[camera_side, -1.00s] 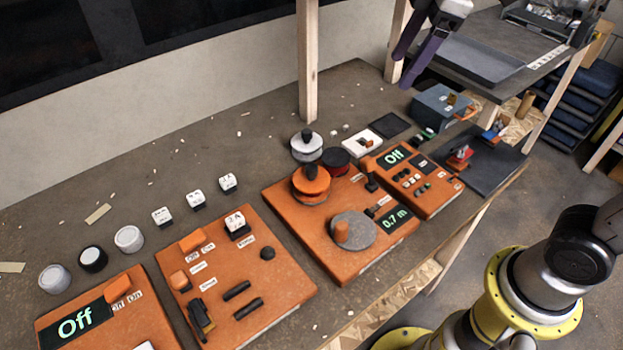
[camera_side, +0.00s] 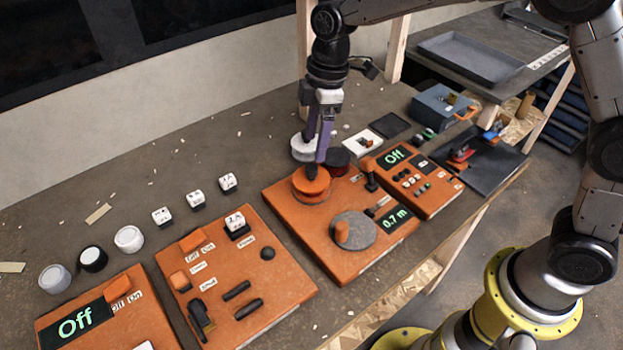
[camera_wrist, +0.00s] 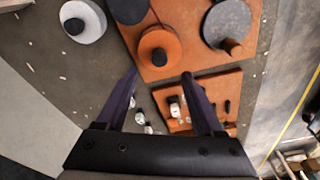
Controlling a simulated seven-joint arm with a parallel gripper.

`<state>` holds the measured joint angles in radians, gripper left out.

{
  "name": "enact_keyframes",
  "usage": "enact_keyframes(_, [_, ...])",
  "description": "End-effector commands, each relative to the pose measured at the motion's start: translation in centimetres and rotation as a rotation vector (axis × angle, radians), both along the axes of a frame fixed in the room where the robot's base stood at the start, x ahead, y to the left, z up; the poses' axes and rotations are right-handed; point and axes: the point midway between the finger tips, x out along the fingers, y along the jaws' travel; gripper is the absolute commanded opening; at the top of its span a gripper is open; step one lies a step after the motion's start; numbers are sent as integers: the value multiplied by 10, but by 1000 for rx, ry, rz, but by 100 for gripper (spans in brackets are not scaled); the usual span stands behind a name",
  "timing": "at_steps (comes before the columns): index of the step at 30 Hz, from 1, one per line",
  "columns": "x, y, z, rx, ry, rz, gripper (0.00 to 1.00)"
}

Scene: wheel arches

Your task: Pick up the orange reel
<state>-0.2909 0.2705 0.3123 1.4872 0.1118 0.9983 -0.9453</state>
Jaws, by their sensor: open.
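The orange reel (camera_side: 311,187) with a dark knob on top sits on an orange board (camera_side: 285,212). In the wrist view the reel (camera_wrist: 160,42) shows just ahead of the fingertips, roughly centred between them. My gripper (camera_side: 314,154) points down with purple fingers, directly above or just behind the reel in the side view. In the wrist view the gripper (camera_wrist: 160,73) is open and empty. I cannot tell whether a fingertip touches the knob, as they overlap in the side view.
A grey disc with an orange peg (camera_side: 353,240) lies in front on the same board. Control boards flank it on both sides.

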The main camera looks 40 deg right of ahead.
Motion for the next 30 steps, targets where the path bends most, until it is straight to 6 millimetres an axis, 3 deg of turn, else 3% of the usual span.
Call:
enact_keyframes(8, [0, 2, -21, -1, 3, 0, 69])
enact_keyframes(18, [3, 6, -62, -1, 1, 0, 69])
enact_keyframes(26, [4, 6, -64, 0, 0, -1, 69])
enact_keyframes(30, [4, 6, -64, 0, 0, -1, 46])
